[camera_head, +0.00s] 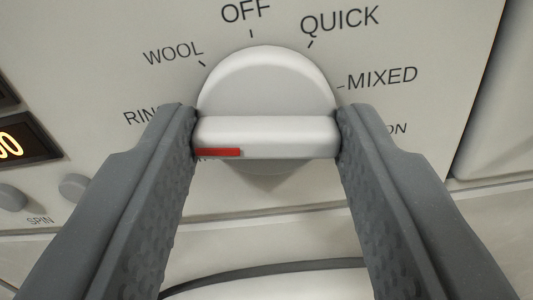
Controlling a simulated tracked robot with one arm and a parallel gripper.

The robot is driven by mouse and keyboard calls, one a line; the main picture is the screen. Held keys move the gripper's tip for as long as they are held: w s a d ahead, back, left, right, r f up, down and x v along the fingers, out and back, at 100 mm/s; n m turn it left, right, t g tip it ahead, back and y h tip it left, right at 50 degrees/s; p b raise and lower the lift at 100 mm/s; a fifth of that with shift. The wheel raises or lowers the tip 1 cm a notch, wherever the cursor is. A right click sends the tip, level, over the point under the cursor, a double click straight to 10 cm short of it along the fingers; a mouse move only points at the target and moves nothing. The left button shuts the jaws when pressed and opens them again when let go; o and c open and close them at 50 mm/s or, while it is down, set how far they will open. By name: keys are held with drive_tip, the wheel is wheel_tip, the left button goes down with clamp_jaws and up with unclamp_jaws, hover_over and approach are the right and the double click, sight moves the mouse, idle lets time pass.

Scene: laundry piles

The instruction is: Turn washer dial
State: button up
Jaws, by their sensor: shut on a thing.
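The washer dial (268,85) is a round white knob with a raised grip bar (280,132) across it. The bar lies level in the picture, and a red mark (218,152) shows at its left end. Labels WOOL, OFF, QUICK and MIXED stand around the dial; one at the left and one at the right are partly hidden by my fingers. My gripper (266,132) is shut on the dial, with one dark grey finger against each end of the bar. The red mark is beside the left finger.
The white control panel (440,45) surrounds the dial. At the left are a lit display (25,138) and small round buttons (75,187), one labelled SPIN. A dark curved rim (265,268) lies below the panel. A gap and another white surface (505,110) are at the right.

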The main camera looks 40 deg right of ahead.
drive_tip(key=shift+s+d+f, duration=0.1)
drive_tip(key=shift+s+f, duration=0.05)
drive_tip(key=shift+f, duration=0.15)
drive_tip(key=o, duration=1)
drive_tip(key=shift+c, duration=0.2)
drive_tip(key=shift+r, duration=0.1)
drive_tip(key=b+v, duration=0.2)
drive_tip(key=v, duration=1.1)
drive_tip(key=shift+s+a+b, duration=0.15)
drive_tip(key=shift+a+b, duration=0.15)
